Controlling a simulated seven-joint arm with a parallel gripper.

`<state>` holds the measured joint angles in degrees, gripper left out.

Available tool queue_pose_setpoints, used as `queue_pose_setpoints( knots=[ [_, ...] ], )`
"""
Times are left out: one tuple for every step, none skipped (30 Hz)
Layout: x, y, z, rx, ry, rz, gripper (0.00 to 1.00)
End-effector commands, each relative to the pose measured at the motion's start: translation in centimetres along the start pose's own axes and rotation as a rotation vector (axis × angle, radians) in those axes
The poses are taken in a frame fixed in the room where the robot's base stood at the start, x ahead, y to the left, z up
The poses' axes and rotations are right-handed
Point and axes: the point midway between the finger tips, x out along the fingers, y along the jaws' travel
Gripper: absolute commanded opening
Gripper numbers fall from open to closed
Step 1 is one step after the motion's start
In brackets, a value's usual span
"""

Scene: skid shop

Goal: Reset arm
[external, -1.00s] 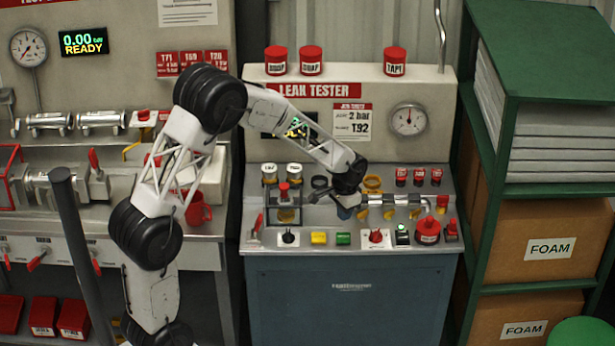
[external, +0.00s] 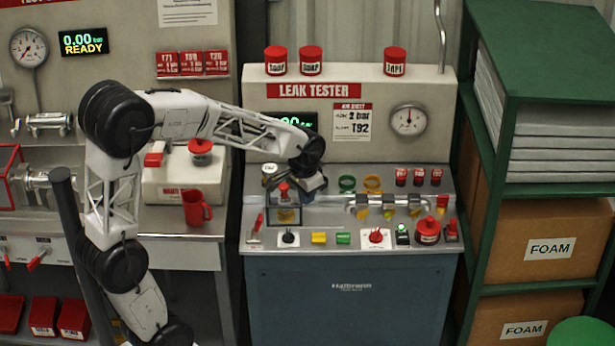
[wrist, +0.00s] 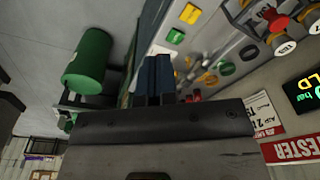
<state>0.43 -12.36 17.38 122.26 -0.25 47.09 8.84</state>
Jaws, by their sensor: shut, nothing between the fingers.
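My gripper (external: 311,186) is above the left half of the leak tester console (external: 350,250), just right of the small clear-framed fixture with a red knob (external: 284,192). It is shut and empty. In the wrist view the blue fingers (wrist: 154,78) sit together at the middle, with nothing visible between them. My arm is bent, with its elbow high on the left.
On the console are a metal pipe piece (external: 385,204), a green ring (external: 347,183), yellow and green buttons, and a red emergency knob (external: 427,230). A red mug (external: 196,208) stands on the left bench. A green shelf (external: 540,90) rises at right.

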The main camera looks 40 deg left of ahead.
Motion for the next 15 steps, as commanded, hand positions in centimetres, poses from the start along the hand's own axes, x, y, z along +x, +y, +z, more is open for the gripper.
queue_pose_setpoints(
  knots=[
    [-1.0, 0.2, 1.1, -0.007, 0.009, -0.001, 0.00],
    [-1.5, 0.3, 1.8, -0.010, 0.013, -0.002, 0.00],
    [-2.1, 0.4, 2.6, -0.015, 0.018, -0.002, 0.00],
    [-2.5, 0.5, 3.3, -0.019, 0.022, -0.002, 0.00],
    [-2.9, 0.6, 4.0, -0.023, 0.026, -0.003, 0.00],
    [-3.5, 0.8, 4.8, -0.028, 0.032, -0.003, 0.00],
    [-3.9, 0.9, 5.5, -0.032, 0.034, -0.004, 0.00],
    [-4.2, 1.0, 6.2, -0.036, 0.038, -0.004, 0.00],
    [-4.8, 1.1, 7.1, -0.042, 0.043, -0.004, 0.00],
    [-5.1, 1.2, 7.8, -0.045, 0.046, -0.004, 0.00],
    [-5.5, 1.4, 8.4, -0.049, 0.051, -0.005, 0.00],
    [-5.8, 1.5, 9.4, -0.054, 0.055, -0.005, 0.00],
    [-6.2, 1.6, 10.0, -0.057, 0.059, -0.005, 0.00],
    [-6.5, 1.7, 10.7, -0.061, 0.064, -0.005, 0.00],
    [-6.8, 1.9, 11.6, -0.067, 0.068, -0.006, 0.00]
  ],
)
